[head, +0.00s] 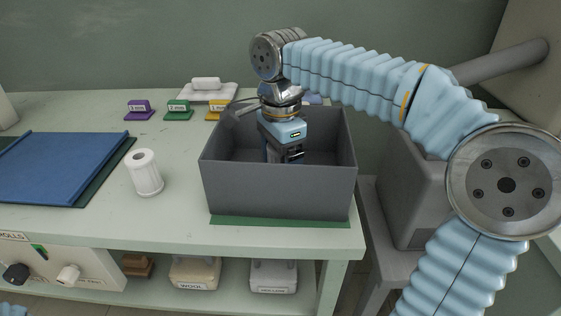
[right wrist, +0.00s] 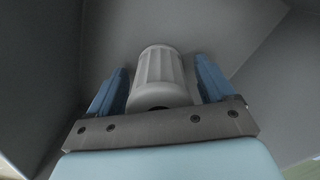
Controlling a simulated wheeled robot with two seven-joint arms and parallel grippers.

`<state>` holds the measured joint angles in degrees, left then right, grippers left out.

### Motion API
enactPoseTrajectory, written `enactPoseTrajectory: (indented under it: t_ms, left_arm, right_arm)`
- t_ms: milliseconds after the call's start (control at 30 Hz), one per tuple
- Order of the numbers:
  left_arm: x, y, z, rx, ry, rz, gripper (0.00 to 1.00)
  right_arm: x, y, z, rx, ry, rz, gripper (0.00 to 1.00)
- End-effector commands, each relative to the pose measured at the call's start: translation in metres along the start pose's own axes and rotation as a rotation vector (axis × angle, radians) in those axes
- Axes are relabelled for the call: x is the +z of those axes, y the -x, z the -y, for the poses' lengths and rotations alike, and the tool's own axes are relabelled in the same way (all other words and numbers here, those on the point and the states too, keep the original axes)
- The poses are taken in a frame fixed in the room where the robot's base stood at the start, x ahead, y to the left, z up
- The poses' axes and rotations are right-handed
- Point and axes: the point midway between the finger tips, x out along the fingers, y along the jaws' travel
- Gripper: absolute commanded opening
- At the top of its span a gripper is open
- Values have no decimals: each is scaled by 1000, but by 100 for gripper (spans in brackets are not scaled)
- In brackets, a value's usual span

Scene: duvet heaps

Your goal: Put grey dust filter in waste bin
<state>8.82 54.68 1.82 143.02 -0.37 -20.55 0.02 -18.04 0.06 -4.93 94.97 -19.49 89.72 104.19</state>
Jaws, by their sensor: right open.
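A grey ribbed cylindrical filter (right wrist: 160,72) lies inside the open grey box (head: 280,190) on the table. My right gripper (head: 287,155) reaches down into this box. In the right wrist view its two blue fingers (right wrist: 161,78) are open, one on each side of the filter, with gaps between. The box's front wall hides the filter and fingertips in the head view. A second grey container (head: 412,205), perhaps the waste bin, stands right of the table, partly behind my right arm. My left gripper is out of view.
A blue pad (head: 55,165) lies at far left. Small purple (head: 139,108) and green (head: 178,108) labelled blocks sit behind. The tabletop between cylinder and box is clear.

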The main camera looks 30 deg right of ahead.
Motion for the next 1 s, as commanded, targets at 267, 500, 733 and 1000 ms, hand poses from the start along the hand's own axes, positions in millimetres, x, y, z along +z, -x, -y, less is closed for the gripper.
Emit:
enactPoseTrajectory:
  t_ms: [267, 500, 733, 1000]
  left_arm:
    - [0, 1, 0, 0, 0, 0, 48]
    - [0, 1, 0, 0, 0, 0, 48]
    - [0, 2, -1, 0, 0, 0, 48]
    - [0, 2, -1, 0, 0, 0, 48]
  right_arm:
    - [0, 17, 1, -3, 0, 0, 82]
    - [1, 73, 1, -5, 0, 1, 82]
    - [0, 112, 1, -1, 0, 0, 82]
    - [0, 123, 0, 0, 1, 0, 82]
